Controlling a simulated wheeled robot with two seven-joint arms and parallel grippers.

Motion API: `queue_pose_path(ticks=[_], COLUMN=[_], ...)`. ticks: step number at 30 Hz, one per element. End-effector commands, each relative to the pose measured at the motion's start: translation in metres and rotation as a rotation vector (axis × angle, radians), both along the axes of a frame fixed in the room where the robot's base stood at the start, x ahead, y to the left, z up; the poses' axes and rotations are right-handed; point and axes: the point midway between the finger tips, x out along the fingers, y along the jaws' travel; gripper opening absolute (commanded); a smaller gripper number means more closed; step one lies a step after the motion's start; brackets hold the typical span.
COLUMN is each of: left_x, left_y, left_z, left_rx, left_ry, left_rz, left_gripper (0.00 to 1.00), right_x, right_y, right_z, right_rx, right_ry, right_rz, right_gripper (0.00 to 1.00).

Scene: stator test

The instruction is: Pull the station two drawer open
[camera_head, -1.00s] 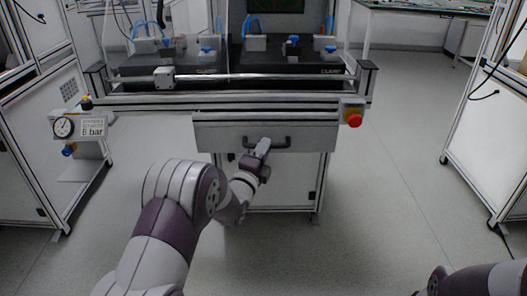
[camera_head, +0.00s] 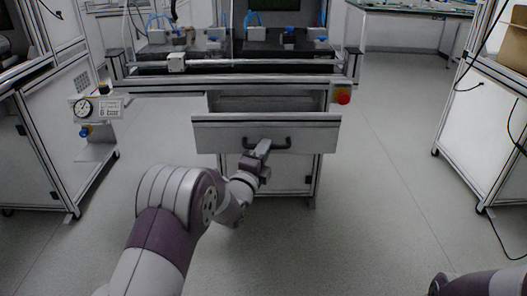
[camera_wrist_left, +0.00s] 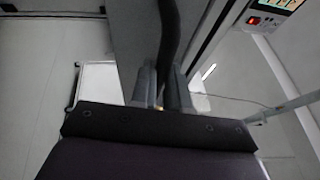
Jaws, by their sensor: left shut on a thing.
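The grey drawer front (camera_head: 217,136) stands out from the workstation in the middle of the head view, with a dark gap behind its top edge. A black bar handle (camera_head: 281,146) is on its front. My left gripper (camera_head: 262,149) is shut on the left part of this handle. In the left wrist view the dark handle (camera_wrist_left: 169,35) runs between the two fingers of my left gripper (camera_wrist_left: 166,88). The drawer's inside is mostly hidden. My right gripper is out of view; only a bit of my right arm shows at the lower right.
A red emergency button (camera_head: 343,95) sits right of the drawer on the workstation frame. A pressure gauge (camera_head: 83,108) is at the left. Cabinets stand at both sides. The floor (camera_head: 370,215) right of the workstation is clear.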

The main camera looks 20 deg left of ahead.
Motion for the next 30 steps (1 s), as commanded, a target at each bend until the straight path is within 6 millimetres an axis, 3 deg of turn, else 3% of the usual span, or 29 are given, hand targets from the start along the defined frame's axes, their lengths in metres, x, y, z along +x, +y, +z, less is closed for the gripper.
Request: queue_pose_path(ticks=[6,7,9,20,30], left_x=[0.000,0.000,0.000,-0.008,-0.092], left_y=[0.000,0.000,0.000,0.001,0.012], left_z=[-0.001,-0.001,-0.001,0.000,-0.013], left_rx=[0.000,0.000,0.000,0.000,-0.001], left_ry=[0.001,0.001,0.001,0.002,0.003], left_rz=[0.000,0.000,0.000,0.001,0.003], left_gripper=[0.00,0.22,0.41,0.41,0.41], right_x=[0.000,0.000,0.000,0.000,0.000], right_y=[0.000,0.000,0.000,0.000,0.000], right_z=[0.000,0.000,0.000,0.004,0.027], right_rx=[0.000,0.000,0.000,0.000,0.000], right_ry=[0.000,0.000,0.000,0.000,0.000], right_rz=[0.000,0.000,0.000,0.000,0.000], right_gripper=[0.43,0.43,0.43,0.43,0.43])
